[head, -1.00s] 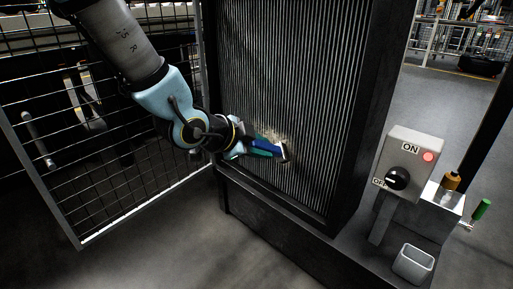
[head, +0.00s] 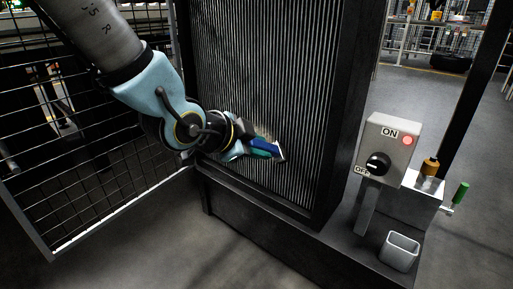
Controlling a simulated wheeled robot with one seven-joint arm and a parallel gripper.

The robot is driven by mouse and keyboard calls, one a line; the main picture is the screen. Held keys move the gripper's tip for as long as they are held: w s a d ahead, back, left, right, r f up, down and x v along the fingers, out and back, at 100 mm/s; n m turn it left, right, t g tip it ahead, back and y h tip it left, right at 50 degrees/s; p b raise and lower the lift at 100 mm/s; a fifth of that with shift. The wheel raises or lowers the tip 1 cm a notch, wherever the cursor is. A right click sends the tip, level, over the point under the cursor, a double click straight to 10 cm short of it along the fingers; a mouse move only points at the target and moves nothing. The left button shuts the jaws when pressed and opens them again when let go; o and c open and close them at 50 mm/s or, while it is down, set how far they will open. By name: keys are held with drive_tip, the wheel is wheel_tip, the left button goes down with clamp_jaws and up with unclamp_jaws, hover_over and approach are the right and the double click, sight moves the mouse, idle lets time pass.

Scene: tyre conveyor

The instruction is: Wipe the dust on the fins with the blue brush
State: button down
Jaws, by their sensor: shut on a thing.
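The dark upright fins (head: 290,80) fill a tall black frame in the middle of the head view. My gripper (head: 246,148) is at the lower middle of the fins and is shut on the blue brush (head: 264,145). The brush points to the right, its pale end close to or against the fins; I cannot tell if it touches. A small faint patch of pale dust (head: 266,130) shows on the fins just above the brush. My gripper and the brush hide the fins behind them.
A grey control box (head: 391,146) with a red lamp and a knob stands at the right. Beside it are a metal holder (head: 415,205) with orange and green handles and an empty grey cup (head: 399,251). A wire mesh door (head: 100,175) stands open at the left.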

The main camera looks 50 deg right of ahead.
drive_tip(key=shift+r+p, duration=0.3)
drive_tip(key=shift+r, duration=0.35)
drive_tip(key=shift+w+p, duration=0.3)
drive_tip(key=shift+w, duration=0.15)
drive_tip(key=shift+w+d+r+p, duration=0.65)
drive_tip(key=shift+w+p, duration=5.6)
drive_tip(key=shift+w, duration=3.25)
drive_tip(key=shift+s+a+f+b, duration=0.1)
drive_tip(key=shift+s+a+b, duration=0.1)
drive_tip(key=shift+s+b, duration=2.3)
drive_tip(key=shift+s+a+b, duration=0.25)
drive_tip(key=shift+s+b, duration=1)
drive_tip(key=shift+s, duration=2.6)
drive_tip(key=shift+s+a+f+b, duration=0.1)
drive_tip(key=shift+s+a+b, duration=0.1)
drive_tip(key=shift+s+b, duration=2.3)
drive_tip(key=shift+s+r+p, duration=0.15)
drive_tip(key=shift+s+p, duration=0.3)
drive_tip(key=shift+s, duration=0.7)
drive_tip(key=shift+a, duration=0.1)
